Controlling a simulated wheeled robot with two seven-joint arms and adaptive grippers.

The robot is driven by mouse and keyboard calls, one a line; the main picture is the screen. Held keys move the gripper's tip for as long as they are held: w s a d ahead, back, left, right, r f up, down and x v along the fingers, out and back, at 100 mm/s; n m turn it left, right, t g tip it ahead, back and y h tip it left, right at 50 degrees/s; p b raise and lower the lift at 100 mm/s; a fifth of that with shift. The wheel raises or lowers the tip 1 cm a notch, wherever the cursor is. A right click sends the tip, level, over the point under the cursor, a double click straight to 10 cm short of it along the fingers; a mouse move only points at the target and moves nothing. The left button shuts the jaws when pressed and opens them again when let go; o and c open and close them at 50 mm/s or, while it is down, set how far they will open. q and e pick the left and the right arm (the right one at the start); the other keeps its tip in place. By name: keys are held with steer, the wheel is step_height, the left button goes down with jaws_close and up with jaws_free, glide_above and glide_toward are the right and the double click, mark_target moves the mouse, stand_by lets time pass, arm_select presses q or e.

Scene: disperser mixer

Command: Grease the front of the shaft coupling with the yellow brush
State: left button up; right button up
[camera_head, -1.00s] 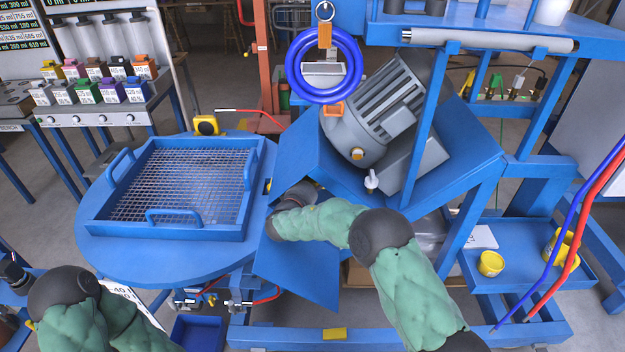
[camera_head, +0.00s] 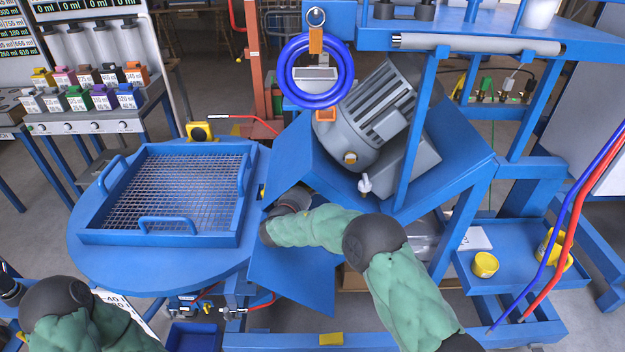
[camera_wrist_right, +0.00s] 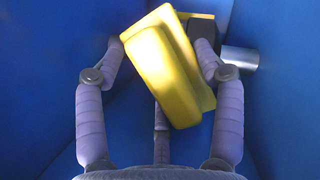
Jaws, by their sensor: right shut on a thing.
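In the right wrist view my right gripper (camera_wrist_right: 163,48) is shut on a yellow blocky thing, which I take to be the yellow brush (camera_wrist_right: 163,72). It is tilted between the fingertips; its bristles cannot be made out. Just behind its right side are a dark block and a silver cylinder (camera_wrist_right: 240,59), which may be part of the shaft coupling; I cannot tell whether the brush touches them. In the head view my right forearm reaches in between blue panels, and the gripper and brush are hidden there. My left arm is at the lower left, its gripper out of view.
Blue panels (camera_head: 294,279) closely surround the right wrist. A grey motor (camera_head: 372,118) sits on the blue frame above, with a blue ring (camera_head: 315,74) hanging beside it. A round blue table (camera_head: 105,268) with a mesh tray (camera_head: 160,238) lies left.

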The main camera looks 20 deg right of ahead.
steer(key=shift+w+a+f, duration=0.25)
steer(key=shift+a+f, duration=0.65)
steer(key=shift+f, duration=0.15)
steer(key=shift+d, duration=0.1)
steer(key=shift+s+d+r, duration=0.25)
steer(key=shift+d+r, duration=0.7)
steer(key=shift+r, duration=0.1)
steer(key=shift+s+d+r, duration=0.2)
steer(key=shift+d+r, duration=0.7)
steer(key=shift+r, duration=0.15)
steer(key=shift+w+a+f, duration=0.25)
steer(key=shift+a+f, duration=0.7)
steer(key=shift+f, duration=0.05)
steer(key=shift+w+a+f, duration=0.25)
steer(key=shift+a+f, duration=0.65)
steer(key=shift+f, duration=0.05)
steer(key=shift+s+a+f, duration=0.1)
steer(key=shift+a+f, duration=0.05)
steer(key=shift+f, duration=0.05)
